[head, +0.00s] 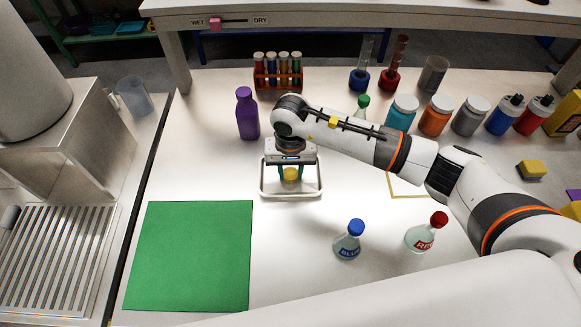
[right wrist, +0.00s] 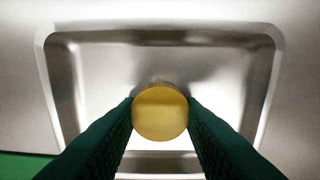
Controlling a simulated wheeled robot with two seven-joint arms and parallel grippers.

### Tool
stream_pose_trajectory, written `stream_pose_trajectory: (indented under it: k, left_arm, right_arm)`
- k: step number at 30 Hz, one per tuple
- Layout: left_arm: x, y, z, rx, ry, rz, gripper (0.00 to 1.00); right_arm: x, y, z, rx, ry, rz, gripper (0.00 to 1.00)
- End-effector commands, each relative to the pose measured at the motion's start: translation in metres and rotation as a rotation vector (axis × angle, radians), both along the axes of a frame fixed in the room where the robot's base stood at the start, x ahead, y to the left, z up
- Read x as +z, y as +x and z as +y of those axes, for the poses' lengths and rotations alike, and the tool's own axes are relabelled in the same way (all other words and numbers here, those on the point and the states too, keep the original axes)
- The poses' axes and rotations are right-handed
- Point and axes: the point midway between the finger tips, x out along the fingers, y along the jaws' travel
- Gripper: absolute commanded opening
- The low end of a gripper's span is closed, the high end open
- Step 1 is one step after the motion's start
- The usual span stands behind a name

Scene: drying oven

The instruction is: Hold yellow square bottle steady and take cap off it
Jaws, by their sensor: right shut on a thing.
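My right gripper (head: 290,175) points down over a shallow metal tray (head: 263,190). It is shut on a round yellow cap (head: 291,174). In the right wrist view the cap (right wrist: 160,112) sits between the two green fingers, with the tray (right wrist: 262,85) behind it; no bottle shows under it there. A yellow container (head: 566,116), perhaps the yellow square bottle, stands at the right edge of the head view, partly cut off; its top is not clear. My left gripper is not in view.
A purple bottle (head: 247,114) and a test-tube rack (head: 278,74) stand behind the tray. Several jars, including an orange one (head: 435,117), line the back right. Blue-capped (head: 348,240) and red-capped (head: 426,233) flasks stand in front. A green mat (head: 190,255) lies clear at left.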

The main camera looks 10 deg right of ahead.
Motion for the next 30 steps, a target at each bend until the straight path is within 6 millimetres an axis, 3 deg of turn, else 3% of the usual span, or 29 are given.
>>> stream_pose_trajectory:
  k: [9,10,13,25,30]
  left_arm:
    - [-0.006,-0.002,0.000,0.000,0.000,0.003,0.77]
    - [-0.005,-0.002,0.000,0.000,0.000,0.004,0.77]
    - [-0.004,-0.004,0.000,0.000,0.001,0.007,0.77]
    - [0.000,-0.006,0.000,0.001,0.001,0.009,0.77]
    - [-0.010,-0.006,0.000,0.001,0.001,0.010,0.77]
  right_arm:
    - [-0.004,0.001,0.000,0.000,0.001,-0.001,0.06]
    - [-0.002,0.001,0.000,0.000,0.001,-0.001,0.38]
    - [-0.002,0.000,0.000,0.000,0.001,-0.001,0.55]
    - [0.004,0.001,0.000,0.000,0.002,-0.002,0.55]
    - [0.032,0.002,0.000,0.001,0.001,-0.008,0.55]
